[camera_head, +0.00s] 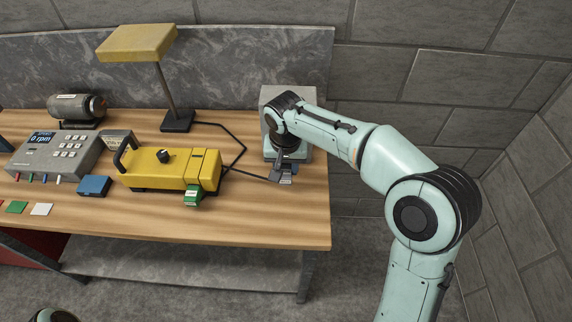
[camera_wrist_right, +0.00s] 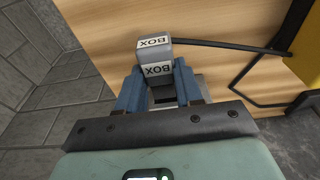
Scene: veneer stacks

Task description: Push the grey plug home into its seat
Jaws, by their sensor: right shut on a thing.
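The grey plug (camera_wrist_right: 157,68) shows in the wrist view with white "BOX" labels on two faces and a black cable running off to the right. My right gripper (camera_wrist_right: 162,84) is shut on it, with a blue finger on each side. In the head view the right gripper (camera_head: 284,172) is low over the right end of the workbench, in front of a grey box (camera_head: 272,93). The arm covers much of that box. The seat cannot be made out, and I cannot tell whether the plug touches it. My left gripper is out of view.
A yellow device (camera_head: 168,171) with a green block (camera_head: 193,195) at its front stands left of the gripper. A lamp (camera_head: 138,43), a grey meter (camera_head: 57,153), a motor (camera_head: 75,108) and a blue block (camera_head: 94,186) are farther left. The bench's front right (camera_head: 290,220) is clear.

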